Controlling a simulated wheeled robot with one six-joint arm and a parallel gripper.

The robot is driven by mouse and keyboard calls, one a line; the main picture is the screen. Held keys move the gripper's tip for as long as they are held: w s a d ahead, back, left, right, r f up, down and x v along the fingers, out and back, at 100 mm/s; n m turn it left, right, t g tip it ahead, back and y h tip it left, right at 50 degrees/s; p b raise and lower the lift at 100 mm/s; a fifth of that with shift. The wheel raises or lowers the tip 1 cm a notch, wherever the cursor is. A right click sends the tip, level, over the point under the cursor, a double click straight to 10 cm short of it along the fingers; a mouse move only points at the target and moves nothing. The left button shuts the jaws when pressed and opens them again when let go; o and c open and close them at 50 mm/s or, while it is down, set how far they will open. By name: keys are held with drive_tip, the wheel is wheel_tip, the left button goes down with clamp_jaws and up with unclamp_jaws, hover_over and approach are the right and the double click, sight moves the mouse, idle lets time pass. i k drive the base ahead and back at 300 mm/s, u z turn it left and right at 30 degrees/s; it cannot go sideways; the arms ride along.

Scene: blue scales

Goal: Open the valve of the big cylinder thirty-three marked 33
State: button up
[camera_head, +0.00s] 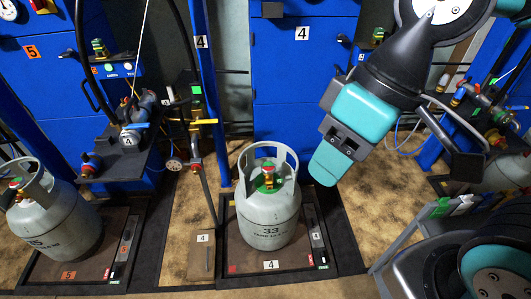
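The grey cylinder marked 33 (270,215) stands upright on a dark scale platform (290,258) at the lower middle. A ring-shaped grey collar rises around its top. My gripper (328,165) hangs from my arm at upper right, above and to the right of the valve in the picture. It appears apart from the cylinder. Its teal end points down and left. The finger gap does not show, and nothing is visibly held.
Another grey cylinder (45,222) stands on the left scale marked 5. A metal post (205,180) with fittings stands left of cylinder 33. Blue cabinets (300,70) stand behind. Hoses and a filling head (132,110) hang at left. A metal frame (410,235) stands at right.

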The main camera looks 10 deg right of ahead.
sight(268, 167)
drive_tip(key=i, duration=0.6)
drive_tip(key=z, duration=0.2)
drive_tip(key=k, duration=0.55)
drive_tip(key=z, duration=0.6)
drive_tip(key=k, duration=0.7)
drive_tip(key=u, duration=0.8)
drive_tip(key=i, duration=1.5)
drive_tip(key=z, duration=0.3)
